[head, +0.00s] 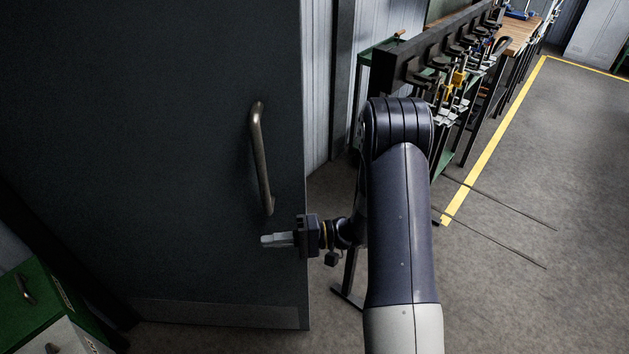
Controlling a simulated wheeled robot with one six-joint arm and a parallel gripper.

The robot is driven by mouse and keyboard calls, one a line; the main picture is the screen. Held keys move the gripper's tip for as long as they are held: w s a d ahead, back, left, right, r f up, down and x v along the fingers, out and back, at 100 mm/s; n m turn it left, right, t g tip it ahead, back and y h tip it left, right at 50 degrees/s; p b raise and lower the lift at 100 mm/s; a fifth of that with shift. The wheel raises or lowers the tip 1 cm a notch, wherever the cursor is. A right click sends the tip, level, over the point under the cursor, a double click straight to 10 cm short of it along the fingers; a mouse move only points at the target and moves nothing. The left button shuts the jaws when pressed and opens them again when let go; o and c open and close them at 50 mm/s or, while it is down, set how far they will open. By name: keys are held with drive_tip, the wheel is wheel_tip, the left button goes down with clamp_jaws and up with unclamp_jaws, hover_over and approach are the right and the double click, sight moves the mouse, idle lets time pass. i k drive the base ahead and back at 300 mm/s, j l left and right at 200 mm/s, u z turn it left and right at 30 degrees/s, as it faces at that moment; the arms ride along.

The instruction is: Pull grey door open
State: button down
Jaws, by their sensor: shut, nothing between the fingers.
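The grey door (150,130) fills the left half of the head view, dark and flat, with its free edge towards the middle. A curved metal handle (262,160) stands upright on it near that edge. My gripper (266,240) points left, just below the handle's lower end in the picture. It is shut and empty, and the handle is not between its fingers. I cannot tell whether the fingertips touch the door's surface. The corrugated wall and floor show to the right of the door's edge.
A rack with several clamps (440,65) stands behind my arm, with a wooden-topped bench (515,35) beyond. Green drawers (45,305) with handles sit at the lower left, near the door. The floor (540,210) on the right is open, with a yellow line (495,135).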

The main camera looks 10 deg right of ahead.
sight(159, 142)
drive_tip(key=i+l+z, duration=0.1)
drive_tip(key=l, duration=0.2)
drive_tip(key=i+l+z, duration=0.1)
drive_tip(key=i+l+u, duration=0.2)
drive_tip(key=l, duration=0.15)
drive_tip(key=i+l+u, duration=0.15)
drive_tip(key=l, duration=0.25)
